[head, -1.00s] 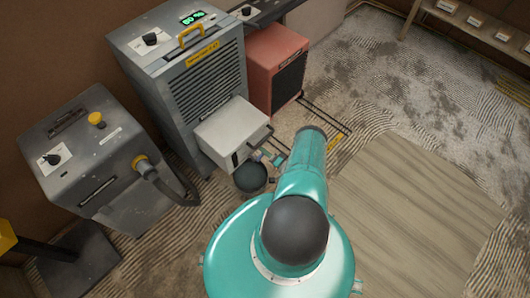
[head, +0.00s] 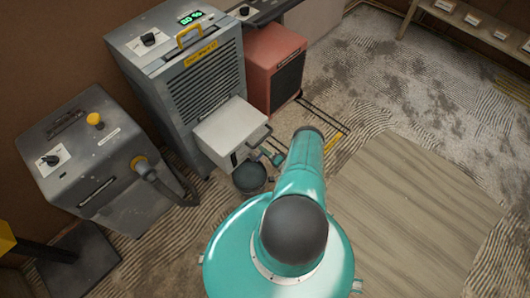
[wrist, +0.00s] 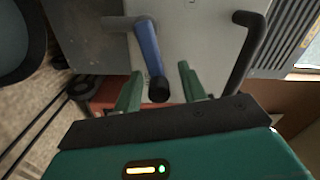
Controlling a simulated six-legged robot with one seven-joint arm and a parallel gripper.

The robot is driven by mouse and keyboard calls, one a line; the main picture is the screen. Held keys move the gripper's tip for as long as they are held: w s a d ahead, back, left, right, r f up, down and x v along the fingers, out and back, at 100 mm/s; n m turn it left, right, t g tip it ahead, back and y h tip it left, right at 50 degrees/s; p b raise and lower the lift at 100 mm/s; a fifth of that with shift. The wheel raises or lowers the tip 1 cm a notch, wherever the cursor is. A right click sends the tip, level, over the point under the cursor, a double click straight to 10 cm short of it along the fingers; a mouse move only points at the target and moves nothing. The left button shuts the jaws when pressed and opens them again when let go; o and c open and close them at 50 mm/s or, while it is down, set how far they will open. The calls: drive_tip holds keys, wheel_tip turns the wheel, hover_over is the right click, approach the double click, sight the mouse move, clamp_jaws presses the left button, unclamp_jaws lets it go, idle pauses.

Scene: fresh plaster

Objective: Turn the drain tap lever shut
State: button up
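The drain tap's blue lever (wrist: 150,50) has a black tip and shows in the wrist view, in front of the pale tank (wrist: 195,45). It runs from the grey tap (wrist: 117,23) down the picture towards my gripper. My gripper (wrist: 160,83) has its two green fingers apart, one on each side of the lever's tip; I cannot tell whether either touches it. In the head view my gripper (head: 270,155) is by the front of the pale tank (head: 230,133), just above a dark bucket (head: 250,178). The lever is too small to make out there.
The tank's black handle (wrist: 246,50) is right of the lever. The tank juts from a grey dehumidifier (head: 190,75), with a red heater (head: 275,68) to its right. A grey machine with a hose (head: 160,185) stands left. The wooden boards (head: 420,215) at right are clear.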

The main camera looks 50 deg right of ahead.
drive_tip(key=s, duration=1.3)
drive_tip(key=shift+s+d, duration=0.15)
drive_tip(key=shift+s, duration=0.25)
drive_tip(key=shift+w, duration=0.1)
